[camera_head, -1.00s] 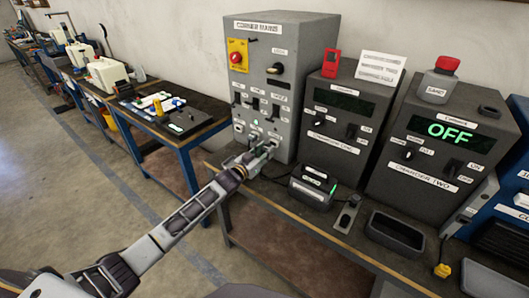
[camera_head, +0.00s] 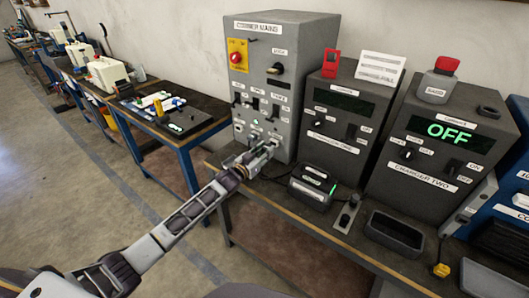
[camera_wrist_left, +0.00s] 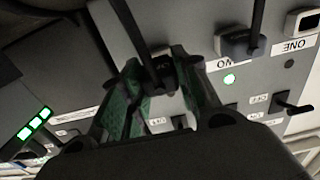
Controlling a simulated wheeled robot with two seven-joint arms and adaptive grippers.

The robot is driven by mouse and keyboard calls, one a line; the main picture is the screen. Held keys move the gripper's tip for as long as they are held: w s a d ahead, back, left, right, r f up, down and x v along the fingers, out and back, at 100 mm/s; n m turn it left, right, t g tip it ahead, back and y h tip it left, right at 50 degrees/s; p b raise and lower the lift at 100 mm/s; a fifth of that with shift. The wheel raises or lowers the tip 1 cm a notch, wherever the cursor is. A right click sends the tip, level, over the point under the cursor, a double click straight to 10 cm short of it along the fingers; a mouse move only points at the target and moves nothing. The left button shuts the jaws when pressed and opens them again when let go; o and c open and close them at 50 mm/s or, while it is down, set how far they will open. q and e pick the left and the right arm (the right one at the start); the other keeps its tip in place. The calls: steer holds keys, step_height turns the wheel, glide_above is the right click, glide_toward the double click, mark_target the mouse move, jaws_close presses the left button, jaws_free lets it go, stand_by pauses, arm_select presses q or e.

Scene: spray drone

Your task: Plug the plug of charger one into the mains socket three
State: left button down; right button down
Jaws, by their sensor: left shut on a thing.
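The grey corner mains box (camera_head: 308,50) stands on the bench, with a row of sockets low on its front. My left gripper (camera_head: 264,152) is close in front of the lower right of that front. In the left wrist view my left gripper (camera_wrist_left: 158,95) is shut on a black plug (camera_wrist_left: 160,72) with a black cable. The plug is at the panel beside socket two; the fingers hide whether it is seated. Socket two holds another black plug (camera_wrist_left: 240,42); the socket labelled one (camera_wrist_left: 303,22) is empty. Charger one (camera_head: 345,127) has a dark display. My right gripper is out of view.
Charger two (camera_head: 425,160), showing OFF, stands to the right. A small black device with green light (camera_head: 313,185), a grey holder (camera_head: 347,215) and a dark tray (camera_head: 395,232) lie along the bench front. A blue-legged table (camera_head: 185,145) stands left.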

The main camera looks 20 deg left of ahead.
arm_select(q)
steer(key=shift+b+x, duration=0.6)
steer(key=shift+x, duration=0.7)
stand_by(0.4)
steer(key=c, duration=1)
jaws_free()
steer(key=shift+s, duration=0.15)
steer(key=shift+v, duration=5.9)
steer(key=shift+r, duration=0.1)
